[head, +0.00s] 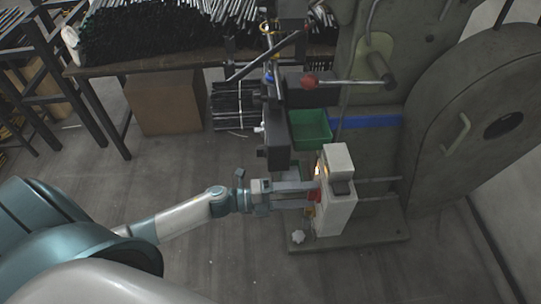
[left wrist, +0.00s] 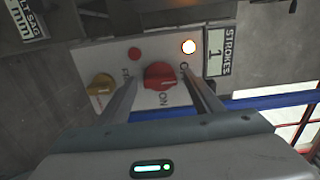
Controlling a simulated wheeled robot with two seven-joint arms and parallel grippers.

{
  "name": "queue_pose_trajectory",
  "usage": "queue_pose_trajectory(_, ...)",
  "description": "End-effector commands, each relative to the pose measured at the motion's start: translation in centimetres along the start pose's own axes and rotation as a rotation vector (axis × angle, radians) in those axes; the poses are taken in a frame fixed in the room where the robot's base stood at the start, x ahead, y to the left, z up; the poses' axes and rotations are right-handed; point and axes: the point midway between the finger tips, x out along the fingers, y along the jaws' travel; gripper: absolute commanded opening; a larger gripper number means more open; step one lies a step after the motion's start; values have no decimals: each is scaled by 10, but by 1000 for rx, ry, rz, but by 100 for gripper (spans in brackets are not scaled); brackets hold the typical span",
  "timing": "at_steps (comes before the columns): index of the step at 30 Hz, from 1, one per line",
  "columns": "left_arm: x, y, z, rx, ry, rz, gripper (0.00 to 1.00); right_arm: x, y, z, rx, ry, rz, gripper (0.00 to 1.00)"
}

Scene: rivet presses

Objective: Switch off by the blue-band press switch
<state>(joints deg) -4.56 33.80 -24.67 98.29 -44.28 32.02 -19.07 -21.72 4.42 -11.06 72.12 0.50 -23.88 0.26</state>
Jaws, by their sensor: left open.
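The blue-band press (head: 365,122) stands at the right in the head view. Its pale switch box (head: 338,212) is mounted low on its front. My left gripper (head: 312,194) reaches it from the left. In the left wrist view, the red rotary switch (left wrist: 160,76) sits on the box face (left wrist: 120,62), with "ON" lettering below it. The open fingers of my left gripper (left wrist: 160,74) are on either side of the red switch; whether they touch it I cannot tell. A lamp (left wrist: 188,47) glows on the box. My right gripper is not in view.
The box also carries a yellow knob (left wrist: 100,85) and a small red button (left wrist: 134,53). A "STROKES 1" plate (left wrist: 217,54) is beside it. A green bin (head: 311,128) and a red-knobbed lever (head: 345,82) are above.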

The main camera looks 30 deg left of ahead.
Motion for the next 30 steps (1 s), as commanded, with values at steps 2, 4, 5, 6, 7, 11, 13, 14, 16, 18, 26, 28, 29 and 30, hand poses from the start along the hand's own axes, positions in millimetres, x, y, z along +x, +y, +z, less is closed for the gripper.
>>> queue_pose_trajectory(2, -2, 0, 0, 0, 0, 0, 59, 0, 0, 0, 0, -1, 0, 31)
queue_pose_trajectory(4, -5, 1, 0, 0, 0, 1, 59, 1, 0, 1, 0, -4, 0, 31)
queue_pose_trajectory(5, -7, 1, 0, 0, 0, 1, 59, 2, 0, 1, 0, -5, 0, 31)
queue_pose_trajectory(6, -10, 2, 0, 0, -1, 2, 59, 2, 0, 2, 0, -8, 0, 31)
queue_pose_trajectory(7, -13, 2, 0, 0, -1, 2, 59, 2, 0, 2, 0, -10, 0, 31)
queue_pose_trajectory(11, -29, 3, 0, 0, 0, 3, 59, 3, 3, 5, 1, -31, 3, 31)
queue_pose_trajectory(13, -41, 3, 0, 0, -1, 3, 59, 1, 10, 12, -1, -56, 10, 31)
queue_pose_trajectory(14, -46, 4, 0, -1, -1, 4, 59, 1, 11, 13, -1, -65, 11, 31)
queue_pose_trajectory(16, -60, 4, 0, -1, 0, 4, 59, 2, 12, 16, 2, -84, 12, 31)
queue_pose_trajectory(18, -74, 4, 0, -1, -1, 4, 59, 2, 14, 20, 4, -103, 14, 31)
queue_pose_trajectory(26, -127, 3, 0, -2, -1, 3, 59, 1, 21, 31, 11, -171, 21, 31)
queue_pose_trajectory(28, -139, 3, 0, -2, -1, 4, 59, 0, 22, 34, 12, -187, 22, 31)
queue_pose_trajectory(29, -144, 3, 0, -1, -1, 3, 59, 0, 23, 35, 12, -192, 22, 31)
queue_pose_trajectory(30, -150, 2, 0, -2, 0, 3, 59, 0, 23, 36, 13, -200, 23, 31)
